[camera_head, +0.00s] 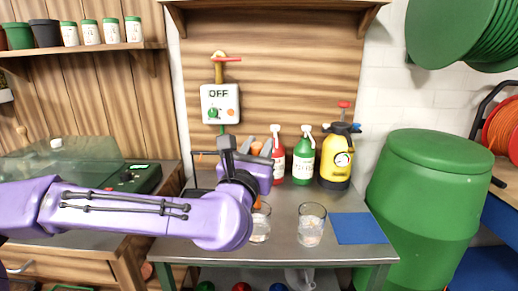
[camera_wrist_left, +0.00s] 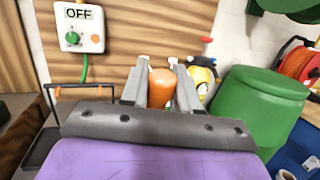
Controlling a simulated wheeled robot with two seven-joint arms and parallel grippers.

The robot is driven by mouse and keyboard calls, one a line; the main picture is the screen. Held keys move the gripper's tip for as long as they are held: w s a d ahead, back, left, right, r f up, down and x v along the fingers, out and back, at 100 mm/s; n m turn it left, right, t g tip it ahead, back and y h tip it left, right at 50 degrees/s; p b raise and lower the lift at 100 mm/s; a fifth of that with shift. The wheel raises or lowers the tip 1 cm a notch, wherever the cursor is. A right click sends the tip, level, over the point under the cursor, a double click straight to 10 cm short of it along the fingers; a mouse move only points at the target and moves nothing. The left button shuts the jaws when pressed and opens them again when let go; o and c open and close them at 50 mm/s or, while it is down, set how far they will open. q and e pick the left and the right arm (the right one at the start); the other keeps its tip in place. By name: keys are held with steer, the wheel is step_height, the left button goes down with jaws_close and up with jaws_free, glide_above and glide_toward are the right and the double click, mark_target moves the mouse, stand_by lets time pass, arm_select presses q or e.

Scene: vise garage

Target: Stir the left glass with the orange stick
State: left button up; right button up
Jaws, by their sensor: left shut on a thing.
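My left gripper (camera_head: 262,143) is shut on the orange stick (camera_head: 257,149). In the left wrist view the stick (camera_wrist_left: 161,88) stands between the two grey fingers (camera_wrist_left: 160,92). In the head view my wrist hides its middle, and an orange part shows again lower down, at the rim of the left glass. The left glass (camera_head: 261,228) stands on the metal table, its left side partly hidden by my purple arm. Whether the stick's lower end is inside the glass is unclear. The right glass (camera_head: 311,226) stands apart to its right. My right gripper is not in view.
A blue mat (camera_head: 358,228) lies right of the glasses on the metal table (camera_head: 290,248). A red bottle (camera_head: 302,158), a green-labelled spray bottle and a yellow sprayer (camera_head: 337,165) stand behind. A large green barrel (camera_head: 422,205) is at the right.

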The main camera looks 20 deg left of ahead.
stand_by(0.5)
arm_select(q)
step_height(320, 180, up, 5)
steer(key=p, duration=0.3)
steer(key=shift+r+p, duration=0.1)
steer(key=shift+p, duration=0.2)
stand_by(0.5)
steer(key=o, duration=0.4)
steer(key=c, duration=0.4)
